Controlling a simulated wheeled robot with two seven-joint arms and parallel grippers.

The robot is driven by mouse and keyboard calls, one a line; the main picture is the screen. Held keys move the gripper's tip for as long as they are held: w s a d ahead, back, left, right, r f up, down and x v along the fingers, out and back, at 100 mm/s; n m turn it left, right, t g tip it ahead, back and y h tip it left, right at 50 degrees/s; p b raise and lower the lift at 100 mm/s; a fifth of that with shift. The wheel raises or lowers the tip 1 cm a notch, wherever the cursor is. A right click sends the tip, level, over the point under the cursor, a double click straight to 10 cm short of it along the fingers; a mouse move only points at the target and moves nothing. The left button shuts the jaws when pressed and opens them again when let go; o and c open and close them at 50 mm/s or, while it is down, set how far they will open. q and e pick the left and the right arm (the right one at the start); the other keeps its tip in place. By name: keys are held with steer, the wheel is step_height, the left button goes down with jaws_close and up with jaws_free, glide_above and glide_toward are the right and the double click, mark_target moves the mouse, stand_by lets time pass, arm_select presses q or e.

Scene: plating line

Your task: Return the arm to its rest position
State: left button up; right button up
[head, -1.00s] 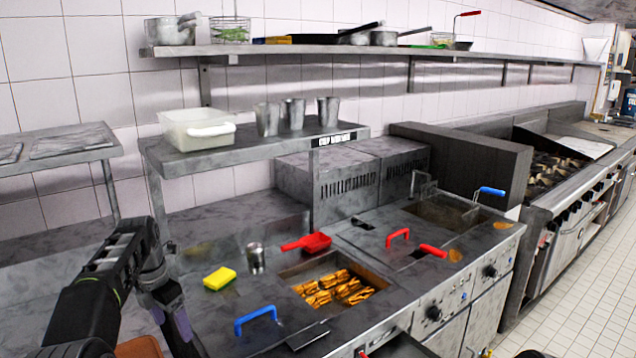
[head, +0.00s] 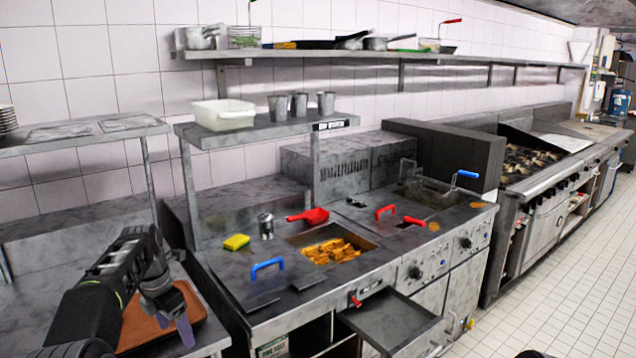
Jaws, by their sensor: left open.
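My left arm comes in from the lower left and bends down at the wrist. My left gripper (head: 176,330) is open, with purple fingers pointing down and nothing seen between them. It hangs in front of a brown board (head: 193,301) on the left counter; whether it touches the board I cannot tell. My right gripper is not in view.
To the right is the fryer, with food in its well (head: 332,251), a blue handle (head: 267,266), a yellow sponge (head: 237,241), a metal shaker (head: 265,226) and a red scoop (head: 309,215). An open drawer (head: 392,322) sticks out in front. The tiled floor at right is clear.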

arm_select(q)
steer(key=s+d+f+m+h, duration=0.1)
steer(key=s+d+f+m, duration=0.25)
steer(key=f, duration=0.55)
steer(key=s+d+f+m, duration=0.2)
steer(key=d+f+m, duration=0.3)
steer(key=f, duration=0.4)
steer(key=s+d+f+m+h, duration=0.1)
steer(key=s+d+f+m, duration=0.25)
steer(key=f, duration=0.55)
steer(key=s+d+f+m+g+b, duration=0.1)
steer(key=s+d+f+m, duration=0.3)
steer(key=s, duration=0.4)
steer(key=s+d+f+m, duration=0.5)
steer(key=s, duration=0.2)
steer(key=s+d+m, duration=0.2)
steer(key=s+m, duration=0.1)
steer(key=s, duration=0.4)
steer(key=s+d+m+h, duration=0.1)
steer(key=s+d+m, duration=0.1)
steer(key=s, duration=0.5)
steer(key=shift+d+r+m+b, duration=0.2)
steer(key=shift+m+b, duration=0.2)
steer(key=shift+m, duration=0.3)
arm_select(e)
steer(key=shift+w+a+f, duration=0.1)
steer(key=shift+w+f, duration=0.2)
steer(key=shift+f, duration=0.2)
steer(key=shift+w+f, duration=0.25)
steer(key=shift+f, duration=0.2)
